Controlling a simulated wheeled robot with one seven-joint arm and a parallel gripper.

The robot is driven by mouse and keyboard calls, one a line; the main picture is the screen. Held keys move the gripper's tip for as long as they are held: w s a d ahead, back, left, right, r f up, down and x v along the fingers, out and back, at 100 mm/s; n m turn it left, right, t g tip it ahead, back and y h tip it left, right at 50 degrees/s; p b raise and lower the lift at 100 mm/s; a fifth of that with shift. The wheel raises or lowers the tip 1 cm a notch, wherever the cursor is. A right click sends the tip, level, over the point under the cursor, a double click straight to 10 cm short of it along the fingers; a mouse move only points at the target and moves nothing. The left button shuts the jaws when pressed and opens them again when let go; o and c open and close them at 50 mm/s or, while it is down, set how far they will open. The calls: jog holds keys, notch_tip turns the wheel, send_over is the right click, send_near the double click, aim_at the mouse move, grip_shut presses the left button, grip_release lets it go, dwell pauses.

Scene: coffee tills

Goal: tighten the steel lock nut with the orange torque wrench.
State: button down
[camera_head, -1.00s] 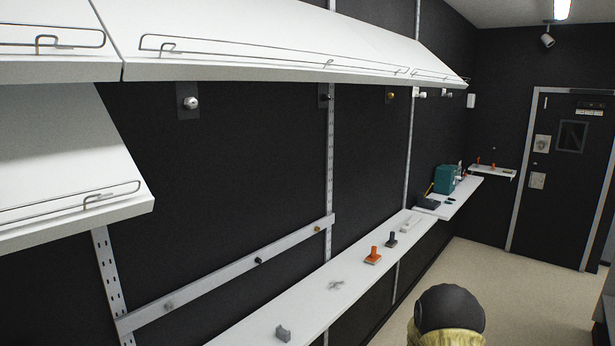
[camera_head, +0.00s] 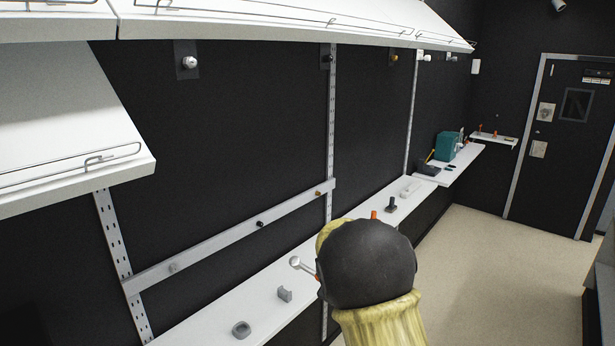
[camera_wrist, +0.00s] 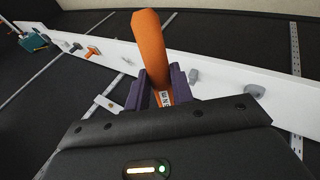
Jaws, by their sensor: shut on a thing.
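My gripper (camera_wrist: 158,78) is shut on the orange torque wrench (camera_wrist: 150,40); its orange handle sticks up between the dark purple fingers in the wrist view. A round silver wrench head (camera_head: 296,262) shows left of the arm, above the shelf and apart from the rail. A grey nut-like piece (camera_head: 173,267) sits on the sloping wall rail, left of a black one (camera_head: 260,224) and a brass one (camera_head: 318,193). A silver knob (camera_head: 190,62) is higher on the wall. I cannot tell for certain which is the steel lock nut.
The long white shelf (camera_head: 215,313) holds a grey ring (camera_head: 241,330), a grey block (camera_head: 284,294) and a black upright piece (camera_head: 391,204). A teal box (camera_head: 446,145) stands farther along. Sloping white shelves (camera_head: 60,130) overhang at upper left. Open floor (camera_head: 490,265) lies right.

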jog(key=s+a+r+n+t+y, duration=0.15)
jog(key=r+n+y, duration=0.4)
jog(key=r, duration=1.15)
jog(key=s+a+r+n+t+y, duration=0.1)
jog(key=a+r+n+t+y, duration=0.35)
jog(key=r, duration=1.35)
jog(key=s+a+r+n+y, duration=0.1)
jog(key=s+r+y, duration=0.1)
jog(key=s+r, duration=0.2)
jog(key=s+a+r+n+g+y, duration=0.1)
jog(key=s+r+y, duration=0.2)
jog(key=r, duration=0.8)
jog(key=shift+s+g, duration=0.3)
jog(key=shift+s, duration=0.85)
jog(key=shift+b, duration=0.3)
